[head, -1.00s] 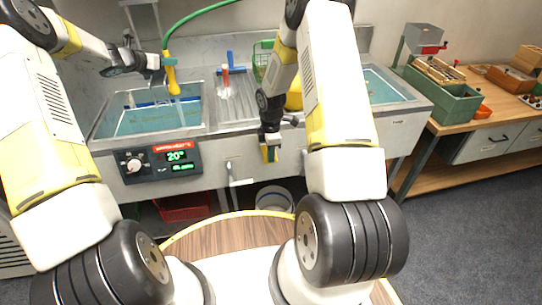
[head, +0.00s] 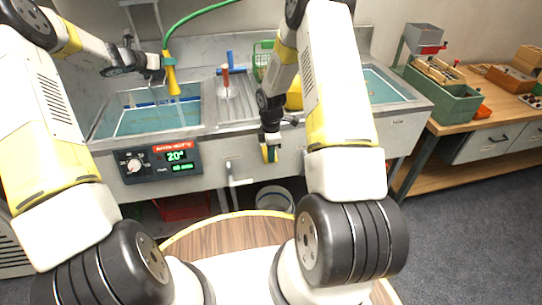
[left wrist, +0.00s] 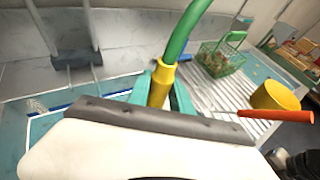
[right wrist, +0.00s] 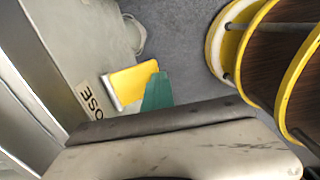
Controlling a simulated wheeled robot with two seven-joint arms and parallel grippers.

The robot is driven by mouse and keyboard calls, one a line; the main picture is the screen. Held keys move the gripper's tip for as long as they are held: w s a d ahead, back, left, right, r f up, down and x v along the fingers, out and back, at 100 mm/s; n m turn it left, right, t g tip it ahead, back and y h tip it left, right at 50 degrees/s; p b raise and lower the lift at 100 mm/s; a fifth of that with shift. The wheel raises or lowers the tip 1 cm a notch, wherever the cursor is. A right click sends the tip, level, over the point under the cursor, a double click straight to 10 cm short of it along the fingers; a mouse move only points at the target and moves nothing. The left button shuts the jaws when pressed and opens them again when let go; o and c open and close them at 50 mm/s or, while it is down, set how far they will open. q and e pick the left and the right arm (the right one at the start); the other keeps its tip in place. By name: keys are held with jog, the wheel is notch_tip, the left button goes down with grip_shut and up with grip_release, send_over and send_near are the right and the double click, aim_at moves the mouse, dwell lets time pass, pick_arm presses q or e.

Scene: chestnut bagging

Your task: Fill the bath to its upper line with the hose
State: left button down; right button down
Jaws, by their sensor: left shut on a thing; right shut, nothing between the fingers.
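The hose is green with a yellow nozzle (head: 171,80). My left gripper (head: 160,76) is shut on the nozzle, which hangs nose down above the right part of the left basin. In the left wrist view the yellow hose end (left wrist: 160,84) sits between the green fingertips. The bath (head: 155,117) is the left basin, with blue-green water or floor and a blue line along its back wall. Whether water flows from the nozzle cannot be told. My right gripper (head: 271,154) is shut and empty in front of the sink's front panel; its fingertips also show in the right wrist view (right wrist: 145,90).
A control panel (head: 163,160) with a dial and a green "20" display is on the sink front. A second basin (head: 385,87) lies right. A round wooden table (head: 225,235) is in front.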

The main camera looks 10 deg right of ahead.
jog(key=shift+f, duration=0.1)
jog(key=s+r, duration=0.6)
jog(key=r, duration=0.7)
jog(key=shift+f, duration=0.1)
dwell(0.5)
jog(key=w+r, duration=0.4)
jog(key=w, duration=0.3)
jog(key=shift+w+d+r, duration=0.15)
jog(key=shift+r, duration=0.05)
notch_tip(320, 180, down, 14)
jog(key=shift+f, duration=0.1)
dwell(0.3)
